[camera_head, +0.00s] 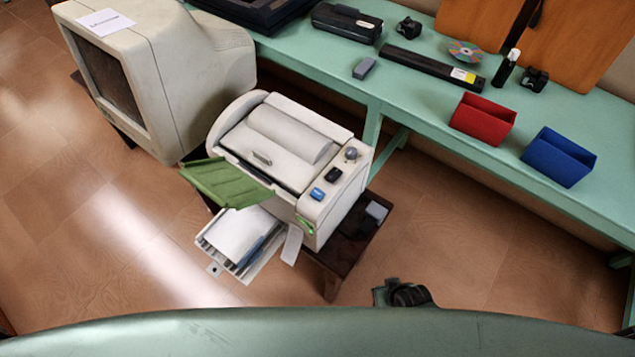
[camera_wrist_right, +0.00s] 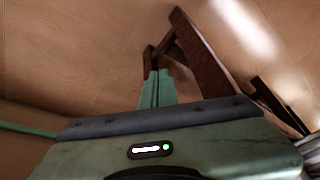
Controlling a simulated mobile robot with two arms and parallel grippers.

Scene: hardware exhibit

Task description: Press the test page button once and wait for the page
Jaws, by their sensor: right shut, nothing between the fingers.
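A cream printer (camera_head: 280,150) stands on a small dark wooden table. Its right-hand top panel carries a blue button (camera_head: 317,194), a black button (camera_head: 333,174) and a grey round knob (camera_head: 351,154); I cannot read which is the test page button. A green tray (camera_head: 225,182) sticks out at the printer's left, above a lower tray (camera_head: 260,268) with white paper and something blue in it. My right gripper (camera_wrist_right: 158,88) is shut and empty in the right wrist view, apart from the printer, with dark wooden legs beyond it. My left gripper is out of view.
A large old monitor (camera_head: 185,75) stands left of the printer. A long green bench (camera_head: 420,100) runs behind, holding a red bin (camera_head: 482,119), a blue bin (camera_head: 558,156), a disc (camera_head: 465,51) and several dark devices. The floor right of the printer is open.

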